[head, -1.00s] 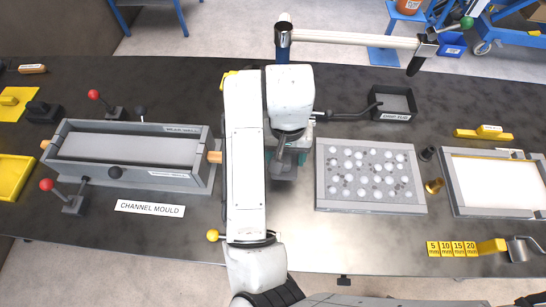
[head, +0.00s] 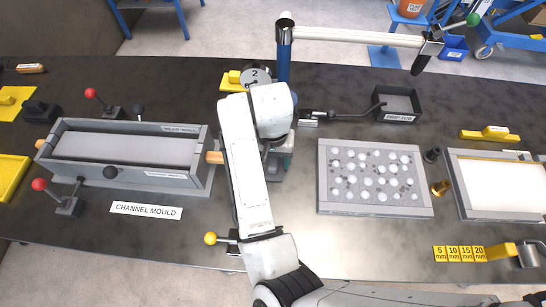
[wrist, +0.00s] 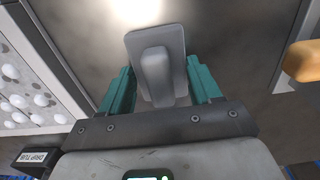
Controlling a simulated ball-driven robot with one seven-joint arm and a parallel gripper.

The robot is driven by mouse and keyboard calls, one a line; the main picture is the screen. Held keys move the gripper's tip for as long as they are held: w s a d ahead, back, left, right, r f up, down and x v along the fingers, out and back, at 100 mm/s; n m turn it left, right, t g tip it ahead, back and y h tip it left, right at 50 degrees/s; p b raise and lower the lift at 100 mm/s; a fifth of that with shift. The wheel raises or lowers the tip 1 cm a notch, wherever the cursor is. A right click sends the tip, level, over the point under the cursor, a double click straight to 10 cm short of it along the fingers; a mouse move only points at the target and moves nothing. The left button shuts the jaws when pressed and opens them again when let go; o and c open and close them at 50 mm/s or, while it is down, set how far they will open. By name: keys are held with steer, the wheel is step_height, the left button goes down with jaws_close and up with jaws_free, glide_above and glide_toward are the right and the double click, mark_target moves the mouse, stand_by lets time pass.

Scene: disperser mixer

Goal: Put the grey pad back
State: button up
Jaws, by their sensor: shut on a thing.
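The grey pad (wrist: 155,62) shows in the wrist view as a flat grey plate with a raised block grip on it. My gripper (wrist: 160,88) has its two teal fingers on either side of that grip and is shut on it. In the head view my gripper (head: 276,163) is mostly under my white arm, and the pad cannot be made out clearly there. Below the pad in the wrist view is dark bench top with a bright reflection. I cannot tell how high the pad is above it.
The channel mould (head: 128,158) stands left of my arm, and the plate with white dots (head: 375,177) lies to the right. A blue post (head: 284,62) with a long white bar rises behind. The drip tub (head: 398,104) sits back right. A yellow-knobbed lever (head: 211,239) is near the front.

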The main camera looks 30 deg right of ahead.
steer(key=shift+f, duration=0.2)
steer(key=o, duration=1)
steer(key=shift+r, duration=0.1)
step_height(320, 180, up, 12)
steer(key=shift+w+r+p, duration=0.1)
steer(key=shift+r+p, duration=0.05)
steer(key=shift+p, duration=1.05)
